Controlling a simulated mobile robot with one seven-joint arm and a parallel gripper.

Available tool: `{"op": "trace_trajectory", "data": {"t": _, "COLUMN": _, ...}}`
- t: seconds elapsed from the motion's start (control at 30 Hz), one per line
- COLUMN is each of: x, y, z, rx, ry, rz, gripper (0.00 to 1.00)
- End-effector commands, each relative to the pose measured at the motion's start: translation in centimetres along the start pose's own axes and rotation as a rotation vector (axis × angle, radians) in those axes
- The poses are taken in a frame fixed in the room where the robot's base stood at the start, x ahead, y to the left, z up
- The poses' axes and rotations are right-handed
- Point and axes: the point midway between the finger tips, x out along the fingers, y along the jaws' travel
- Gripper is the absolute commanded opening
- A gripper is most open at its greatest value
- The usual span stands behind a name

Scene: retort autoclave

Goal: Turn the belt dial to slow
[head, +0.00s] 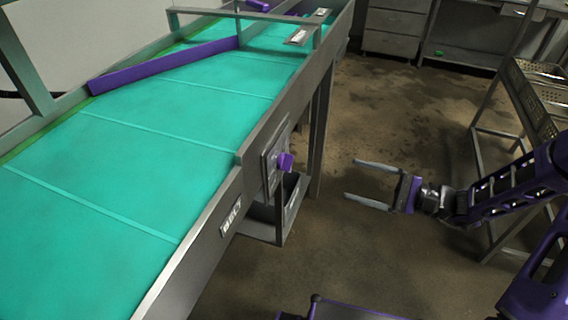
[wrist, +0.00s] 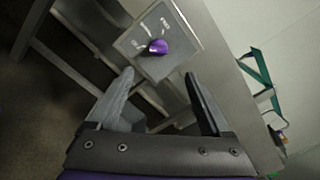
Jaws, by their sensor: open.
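The belt dial is a purple knob (head: 285,161) on a grey plate (head: 270,165) fixed to the side of the belt frame. In the wrist view the knob (wrist: 158,47) sits on its plate with pale marks around it, too small to read. My gripper (head: 350,179) is open and empty, to the right of the dial, with its fingers pointing at the belt frame. In the wrist view the fingertips (wrist: 160,78) stand apart, with the knob beyond them and roughly between them. The fingers do not touch the knob.
The green conveyor belt (head: 140,150) runs along the left, with a purple diverter bar (head: 165,67) across it. A grey bin (head: 285,200) hangs below the dial. A metal rack (head: 530,110) stands at the right. The floor (head: 390,110) between is clear.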

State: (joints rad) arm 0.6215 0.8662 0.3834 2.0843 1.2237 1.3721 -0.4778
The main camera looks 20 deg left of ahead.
Motion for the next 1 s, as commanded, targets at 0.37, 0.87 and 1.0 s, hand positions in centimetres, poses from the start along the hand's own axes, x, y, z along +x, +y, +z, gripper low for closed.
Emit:
{"op": "trace_trajectory", "data": {"t": 0.37, "x": 7.2, "y": 0.3, "z": 0.0, "rx": -0.001, "ry": -0.003, "rz": 0.008, "gripper": 0.82}}
{"op": "trace_trajectory", "data": {"t": 0.87, "x": 16.1, "y": 0.3, "z": 0.0, "rx": -0.002, "ry": 0.000, "rz": 0.008, "gripper": 0.82}}
{"op": "trace_trajectory", "data": {"t": 1.0, "x": 16.8, "y": 0.3, "z": 0.0, "rx": -0.002, "ry": 0.001, "rz": 0.007, "gripper": 0.82}}
